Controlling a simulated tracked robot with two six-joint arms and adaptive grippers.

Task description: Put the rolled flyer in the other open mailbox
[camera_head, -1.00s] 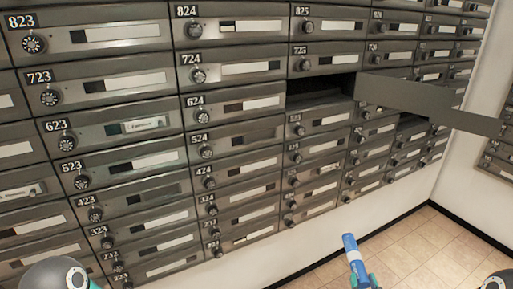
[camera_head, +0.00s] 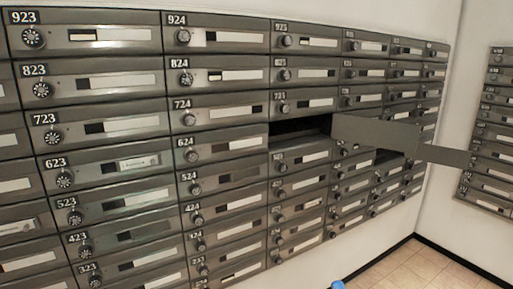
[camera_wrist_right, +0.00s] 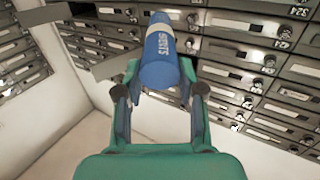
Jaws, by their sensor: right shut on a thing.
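The rolled flyer is a blue tube with a pale band and white lettering (camera_wrist_right: 160,62) in the right wrist view. My right gripper (camera_wrist_right: 160,88) is shut on it, and the tube's far end points toward the mailbox wall. In the head view only the flyer's blue tip (camera_head: 338,285) shows at the bottom edge. An open mailbox (camera_head: 299,130) under 725 is dark inside, with its door (camera_head: 375,132) swung out to the right. A second open mailbox (camera_head: 388,158) is farther right and lower, partly hidden, with its door (camera_head: 445,154) sticking out. My left gripper is not in view.
Closed mailboxes with dials (camera_head: 125,125) fill the rest of the wall. Another mailbox bank (camera_head: 492,150) hangs on the right wall. The tiled floor (camera_head: 395,270) is clear at lower right. The two swung-out doors jut into the room.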

